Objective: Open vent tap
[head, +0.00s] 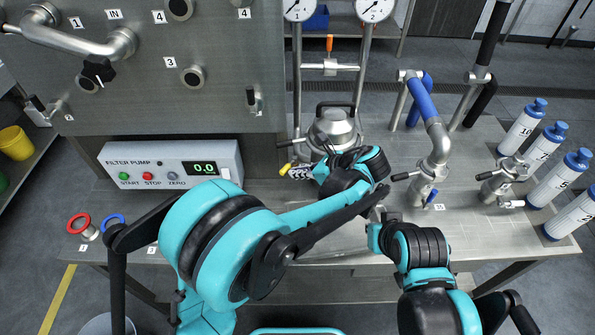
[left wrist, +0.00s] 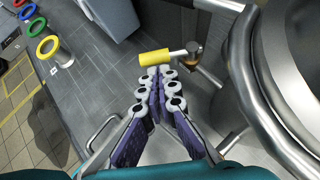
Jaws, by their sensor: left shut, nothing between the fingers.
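A small tap with a yellow handle (head: 285,169) sits at the lower left side of the steel vessel (head: 333,128). In the left wrist view the yellow handle (left wrist: 154,57) points left from its metal stem, just beyond my fingertips. My left gripper (head: 292,172) is at the handle in the head view. In the left wrist view the left gripper (left wrist: 160,74) is shut with nothing between its fingers; whether the tips touch the handle I cannot tell. My right gripper (head: 382,218) is over the bench front, right of the vessel, and its fingers are mostly hidden.
The filter pump box (head: 172,163) stands left on the bench. Red (head: 79,224) and blue (head: 113,222) rings stand at the front left. Pipes with a blue sleeve (head: 421,98) and several white bottles (head: 522,127) occupy the right. The steel panel (head: 170,100) rises behind.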

